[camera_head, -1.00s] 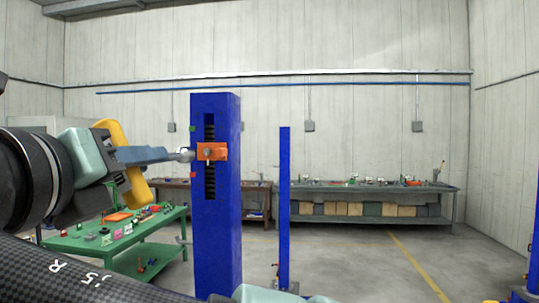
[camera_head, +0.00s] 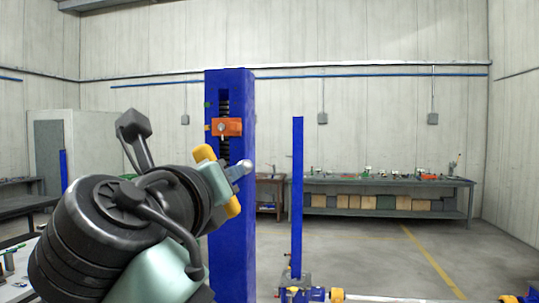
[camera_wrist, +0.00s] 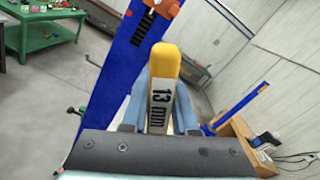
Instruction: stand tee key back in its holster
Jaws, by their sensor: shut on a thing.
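The tee key (camera_head: 205,153) has a yellow crossbar handle, whose ends show on both sides of my gripper (camera_head: 238,172) in the head view. A metal tip shows just past the fingers, in front of the blue column. In the wrist view the yellow handle (camera_wrist: 161,62), marked "13 mm", stands between the blue-grey fingers of my gripper (camera_wrist: 158,112), which is shut on it. The shaft is mostly hidden. I cannot make out the holster for certain in either view.
The blue screw-jack column (camera_head: 228,235) carries an orange block (camera_head: 227,127) with a bolt. A thinner blue post (camera_head: 297,190) stands to its right. A long workbench (camera_head: 390,182) is at the back. A wooden box-like thing (camera_wrist: 235,133) shows at right in the wrist view.

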